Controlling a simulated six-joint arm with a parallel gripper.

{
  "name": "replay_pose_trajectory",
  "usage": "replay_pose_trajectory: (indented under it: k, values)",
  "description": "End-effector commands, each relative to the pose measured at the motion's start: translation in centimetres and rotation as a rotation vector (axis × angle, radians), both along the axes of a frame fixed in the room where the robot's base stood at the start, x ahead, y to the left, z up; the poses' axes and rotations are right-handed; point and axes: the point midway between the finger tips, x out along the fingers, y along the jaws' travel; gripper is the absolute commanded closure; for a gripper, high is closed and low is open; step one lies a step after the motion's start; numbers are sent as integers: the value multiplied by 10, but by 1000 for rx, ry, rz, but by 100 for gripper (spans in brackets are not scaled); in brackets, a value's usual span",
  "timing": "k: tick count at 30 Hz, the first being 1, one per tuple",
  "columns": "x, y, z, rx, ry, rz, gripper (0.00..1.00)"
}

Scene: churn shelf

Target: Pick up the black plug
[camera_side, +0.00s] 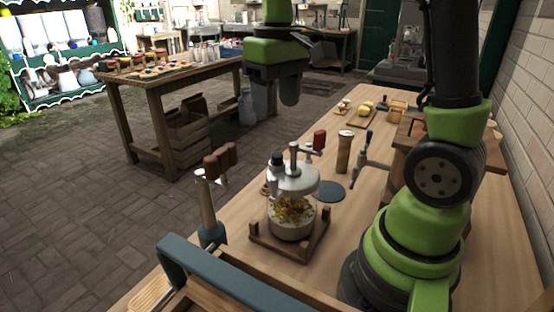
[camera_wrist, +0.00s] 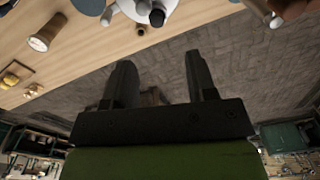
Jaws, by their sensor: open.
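The black plug (camera_side: 277,159) stands on the white lid (camera_side: 297,180) of a glass churn jar (camera_side: 291,222) in the side view. It also shows as a small dark knob at the top of the wrist view (camera_wrist: 157,17). My gripper (camera_side: 275,104) is high above the table, up and back from the churn, with its fingers pointing down. In the wrist view my gripper (camera_wrist: 160,62) has its two dark fingers spread with nothing between them. The plug lies beyond the fingertips, apart from them.
The churn sits in a wooden base (camera_side: 312,250). A red-knobbed crank (camera_side: 319,140) rises beside the plug. A tool with brown knobs (camera_side: 208,200) stands at left, a wooden cylinder (camera_side: 345,152) and a dark disc (camera_side: 331,191) at right. Another table (camera_side: 165,85) stands behind.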

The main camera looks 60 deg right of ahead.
Motion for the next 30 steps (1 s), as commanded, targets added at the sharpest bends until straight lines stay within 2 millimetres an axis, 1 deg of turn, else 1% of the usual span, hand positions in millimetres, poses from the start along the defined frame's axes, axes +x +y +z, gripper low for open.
replay_pose_trajectory:
  k: [5,9,17,21,24,27,30]
  values:
    - [2,-4,-19,-2,28,4,48]
    - [2,-4,-39,-1,27,3,48]
    - [2,-4,-62,1,26,1,48]
    - [0,-4,-84,0,28,2,48]
    - [1,-4,-96,1,27,1,48]
    - [1,-4,-103,0,23,2,48]
    - [1,-4,-104,-1,21,2,48]
